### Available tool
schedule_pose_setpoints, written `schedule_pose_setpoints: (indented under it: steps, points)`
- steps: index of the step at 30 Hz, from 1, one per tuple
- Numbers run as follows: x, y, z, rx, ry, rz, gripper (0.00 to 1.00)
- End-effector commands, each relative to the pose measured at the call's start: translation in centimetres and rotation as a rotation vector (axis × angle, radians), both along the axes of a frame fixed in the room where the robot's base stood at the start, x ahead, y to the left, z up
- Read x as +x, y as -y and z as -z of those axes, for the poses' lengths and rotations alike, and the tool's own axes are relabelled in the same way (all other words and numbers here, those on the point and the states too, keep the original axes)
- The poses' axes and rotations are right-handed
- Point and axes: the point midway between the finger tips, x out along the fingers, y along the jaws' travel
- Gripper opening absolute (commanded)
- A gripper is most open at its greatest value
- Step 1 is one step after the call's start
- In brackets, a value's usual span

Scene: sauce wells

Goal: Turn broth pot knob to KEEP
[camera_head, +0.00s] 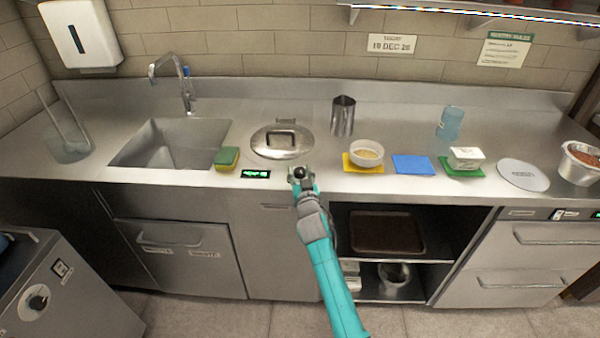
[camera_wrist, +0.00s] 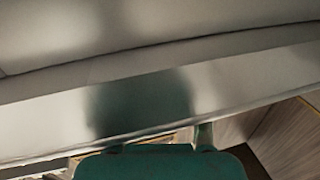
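The lidded broth pot (camera_head: 268,149) is sunk into the counter, its round steel lid topped by a dark handle. A small display with green text (camera_head: 255,174) sits on the counter's front edge, below and left of the lid. My gripper (camera_head: 299,174) is at the front edge, just right of this display. A small round black shape shows at its tip; I cannot tell whether it is the knob or part of my gripper. No knob marking such as KEEP is readable.
A sink (camera_head: 172,145) and a sponge (camera_head: 227,158) lie left of the pot. A steel cup (camera_head: 343,116) and a white bowl (camera_head: 366,152) stand to the right. An open shelf (camera_head: 436,247) is below. A separate unit with a black knob (camera_head: 38,301) stands at lower left.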

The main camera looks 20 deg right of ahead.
Motion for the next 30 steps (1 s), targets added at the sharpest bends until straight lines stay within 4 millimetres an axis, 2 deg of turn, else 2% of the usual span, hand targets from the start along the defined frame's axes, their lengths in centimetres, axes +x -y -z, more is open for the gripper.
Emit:
schedule_pose_setpoints:
  steps: [10, 14, 17, 30]
  points:
    - [0.0, 0.0, -0.3, 0.0, 0.004, 0.0, 0.63]
    - [-0.8, 0.0, -0.2, 0.0, 0.004, 0.0, 0.63]
    - [-2.0, -0.2, -0.2, 0.0, 0.004, 0.0, 0.63]
    - [-9.7, -0.9, -0.2, 0.0, 0.003, 0.0, 0.63]
